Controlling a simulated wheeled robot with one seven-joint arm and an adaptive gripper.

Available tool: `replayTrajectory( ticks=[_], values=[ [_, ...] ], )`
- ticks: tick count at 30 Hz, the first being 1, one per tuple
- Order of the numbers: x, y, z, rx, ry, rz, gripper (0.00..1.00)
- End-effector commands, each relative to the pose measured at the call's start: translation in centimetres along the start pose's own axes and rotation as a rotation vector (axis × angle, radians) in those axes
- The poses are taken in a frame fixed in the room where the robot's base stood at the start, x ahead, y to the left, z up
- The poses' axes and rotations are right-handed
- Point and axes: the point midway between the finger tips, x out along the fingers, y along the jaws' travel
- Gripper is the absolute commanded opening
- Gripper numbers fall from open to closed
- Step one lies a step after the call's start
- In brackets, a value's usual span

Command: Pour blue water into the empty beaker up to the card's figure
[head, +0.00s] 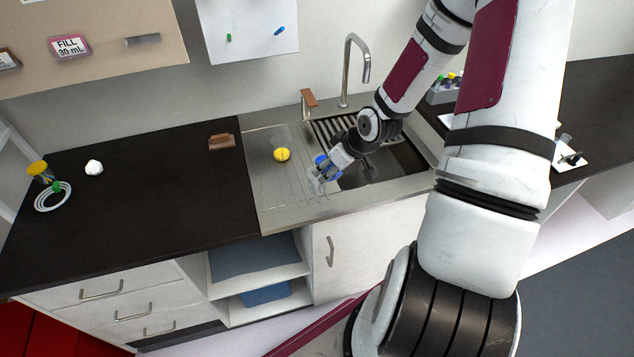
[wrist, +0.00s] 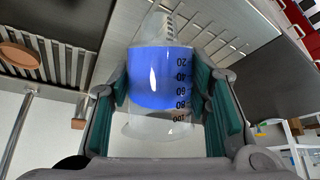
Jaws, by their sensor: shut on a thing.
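My gripper (head: 325,168) is over the steel drainboard at the left edge of the sink basin. In the wrist view, its green-padded fingers (wrist: 162,88) are shut on both sides of a clear graduated beaker (wrist: 160,125). The blue water (wrist: 155,75) in it reaches about the 80 mark; the wrist picture shows the scale inverted. On the drainboard to the left is a round yellow item (head: 281,155) with dark marks and a faint clear outline above it; I cannot tell whether this is the empty beaker. The card (head: 68,46) on the wall board reads "FILL 30 mL".
The sink basin (head: 385,165) and tall faucet (head: 346,72) are right of and behind my gripper. A brown block (head: 221,142) lies on the black counter (head: 150,200). Jars and a white coil (head: 53,196) sit at far left. The counter's middle is clear.

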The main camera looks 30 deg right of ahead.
Motion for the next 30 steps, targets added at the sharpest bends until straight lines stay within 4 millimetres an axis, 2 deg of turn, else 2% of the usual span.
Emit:
replayTrajectory(
  ticks=[15, 30],
  values=[
    [1.1, 0.2, 0.6, -0.001, -0.172, 0.002, 0.00],
    [1.1, 0.2, 0.8, 0.000, -0.196, 0.001, 0.00]
  ],
)
